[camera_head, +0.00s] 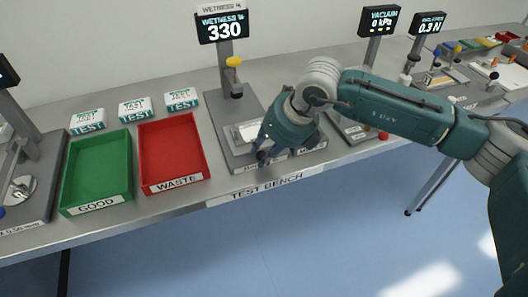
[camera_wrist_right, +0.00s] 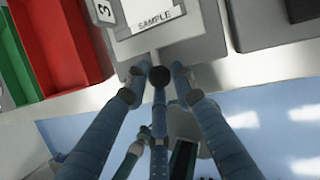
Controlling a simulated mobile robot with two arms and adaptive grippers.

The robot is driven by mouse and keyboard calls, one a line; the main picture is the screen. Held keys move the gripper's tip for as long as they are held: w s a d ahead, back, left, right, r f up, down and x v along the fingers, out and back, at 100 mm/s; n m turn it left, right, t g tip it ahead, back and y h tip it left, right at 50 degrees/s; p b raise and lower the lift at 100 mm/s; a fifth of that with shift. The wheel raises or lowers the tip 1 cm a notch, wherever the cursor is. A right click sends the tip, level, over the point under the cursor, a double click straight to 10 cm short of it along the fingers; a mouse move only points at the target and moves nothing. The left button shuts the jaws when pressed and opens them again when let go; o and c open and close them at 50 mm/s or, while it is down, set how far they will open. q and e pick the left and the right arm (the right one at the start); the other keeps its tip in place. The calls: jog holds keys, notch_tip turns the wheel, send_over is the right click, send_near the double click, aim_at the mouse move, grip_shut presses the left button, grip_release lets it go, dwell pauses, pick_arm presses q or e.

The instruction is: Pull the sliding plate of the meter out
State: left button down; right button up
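The wetness meter (camera_head: 228,143) stands on the bench, its display (camera_head: 222,27) reading 330. A white sample plate (camera_head: 247,131) lies on its base; in the right wrist view a white plate labelled SAMPLE (camera_wrist_right: 155,20) shows at the top. A dark round knob (camera_wrist_right: 160,75) is in front of the plate's near edge. My right gripper (camera_head: 264,156) is at the front of the meter. In the right wrist view its fingers (camera_wrist_right: 160,72) come together around the knob. I cannot tell whether they press on it. My left gripper is out of view.
A red WASTE tray (camera_head: 178,181) and a green GOOD tray (camera_head: 70,180) stand left of the meter. Several TEST boxes (camera_head: 138,110) lie behind them. The vacuum meter (camera_head: 351,126) is close on the right, partly behind my right arm. The bench's front edge (camera_head: 225,199) is just before the meter.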

jog(key=shift+o, duration=1.1)
jog(key=shift+d+r, duration=0.1)
jog(key=shift+r, duration=0.1)
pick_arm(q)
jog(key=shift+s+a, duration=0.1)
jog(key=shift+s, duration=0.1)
pick_arm(e)
jog(key=v, duration=1.1)
jog(key=shift+r, duration=0.2)
jog(key=shift+d, duration=0.15)
